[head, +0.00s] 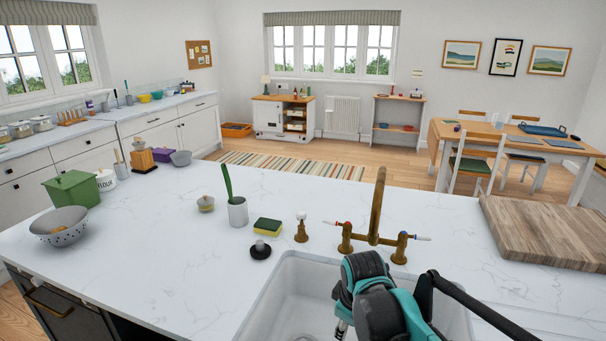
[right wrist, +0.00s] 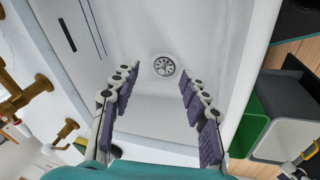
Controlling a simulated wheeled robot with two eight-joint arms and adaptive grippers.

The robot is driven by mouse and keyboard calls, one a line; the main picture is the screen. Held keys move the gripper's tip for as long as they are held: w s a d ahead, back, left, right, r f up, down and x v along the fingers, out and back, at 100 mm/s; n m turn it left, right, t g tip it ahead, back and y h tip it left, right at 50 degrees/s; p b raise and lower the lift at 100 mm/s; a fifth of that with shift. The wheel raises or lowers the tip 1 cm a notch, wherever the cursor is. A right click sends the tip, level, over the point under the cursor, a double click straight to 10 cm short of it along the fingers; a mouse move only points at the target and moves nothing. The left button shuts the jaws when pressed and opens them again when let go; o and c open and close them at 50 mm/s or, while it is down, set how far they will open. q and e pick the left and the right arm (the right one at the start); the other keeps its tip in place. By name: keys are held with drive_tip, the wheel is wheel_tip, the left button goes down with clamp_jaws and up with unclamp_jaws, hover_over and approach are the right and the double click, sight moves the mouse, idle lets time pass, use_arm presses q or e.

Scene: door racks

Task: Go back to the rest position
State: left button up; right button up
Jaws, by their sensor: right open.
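My right gripper (right wrist: 159,76) is open and empty in the right wrist view, its two purple-padded fingers apart. It points down into the white sink (right wrist: 150,20), with the round drain (right wrist: 164,66) showing between the fingertips. In the head view my right arm reaches in from the lower right over the sink (head: 289,290), and its wrist hides most of the gripper. My left gripper is in neither view.
A brass tap (head: 377,205) stands behind the sink, close to my right arm. A sponge (head: 267,226), a black plug (head: 260,250) and a utensil pot (head: 238,212) stand left of it. A wooden board (head: 545,230) lies at right. The front-left worktop (head: 170,270) is clear.

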drive_tip(key=s+d+m+t, duration=0.1)
drive_tip(key=s+d+m, duration=0.1)
drive_tip(key=s, duration=0.3)
drive_tip(key=s+d+f+m+t, duration=0.1)
drive_tip(key=s+d+m, duration=0.1)
drive_tip(key=s+m, duration=0.3)
drive_tip(key=s+d+f+m+t, duration=0.1)
drive_tip(key=s+d+m, duration=0.2)
drive_tip(key=s, duration=0.3)
drive_tip(key=shift+d+f+m+t, duration=0.1)
drive_tip(key=shift+m+t, duration=0.2)
drive_tip(key=shift+m, duration=0.1)
